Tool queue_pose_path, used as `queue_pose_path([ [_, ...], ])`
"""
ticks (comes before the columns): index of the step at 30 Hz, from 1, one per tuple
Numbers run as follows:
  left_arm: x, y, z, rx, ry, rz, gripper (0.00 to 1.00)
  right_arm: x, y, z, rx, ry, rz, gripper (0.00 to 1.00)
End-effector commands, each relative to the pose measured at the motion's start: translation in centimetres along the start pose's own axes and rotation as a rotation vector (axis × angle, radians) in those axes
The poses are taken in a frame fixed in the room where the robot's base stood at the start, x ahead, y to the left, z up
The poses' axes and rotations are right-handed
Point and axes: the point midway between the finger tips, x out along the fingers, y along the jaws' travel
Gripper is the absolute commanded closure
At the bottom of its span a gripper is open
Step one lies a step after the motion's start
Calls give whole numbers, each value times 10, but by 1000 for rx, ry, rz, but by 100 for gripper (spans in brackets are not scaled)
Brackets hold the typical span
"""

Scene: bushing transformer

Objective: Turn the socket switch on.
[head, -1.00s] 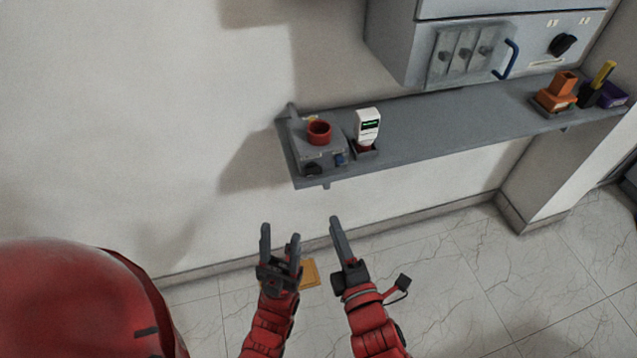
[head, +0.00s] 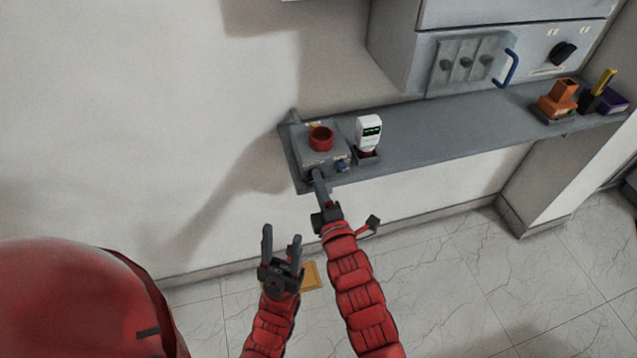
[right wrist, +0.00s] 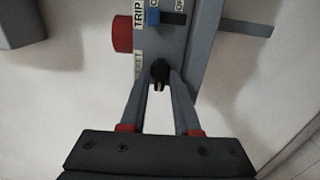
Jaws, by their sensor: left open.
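A grey socket box (head: 318,158) with a round red part (head: 321,138) on top sits at the left end of a wall shelf. In the right wrist view its panel (right wrist: 190,48) carries a black knob (right wrist: 160,72), a blue part (right wrist: 152,17) and a black part (right wrist: 174,18) by labels. My right gripper (head: 317,177) reaches the front of the box. In the right wrist view its two fingers (right wrist: 160,80) lie on either side of the black knob; whether they press on it is unclear. My left gripper (head: 282,243) is open and empty, below the shelf.
A white device (head: 369,133) stands in a holder right of the box on the grey shelf (head: 440,128). Orange parts (head: 558,98) and a yellow-handled tool (head: 604,80) are at the far right. A grey cabinet (head: 400,45) hangs above. The middle of the shelf is clear.

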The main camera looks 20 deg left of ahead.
Motion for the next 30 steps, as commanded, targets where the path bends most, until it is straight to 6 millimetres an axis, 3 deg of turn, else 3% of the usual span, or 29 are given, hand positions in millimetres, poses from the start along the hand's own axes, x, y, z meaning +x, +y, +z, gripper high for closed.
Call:
queue_pose_path([
  [4,0,0,0,0,0,0,50,0,0,0,0,0,-1,70],
  [9,0,0,0,0,0,0,50,0,0,0,0,0,-1,99],
  [10,0,0,0,0,0,0,50,0,0,0,0,0,-1,100],
  [22,-2,0,0,0,0,0,50,0,-1,0,14,0,-1,100],
  [30,-10,0,2,0,0,0,50,0,-3,0,132,-1,-3,100],
])
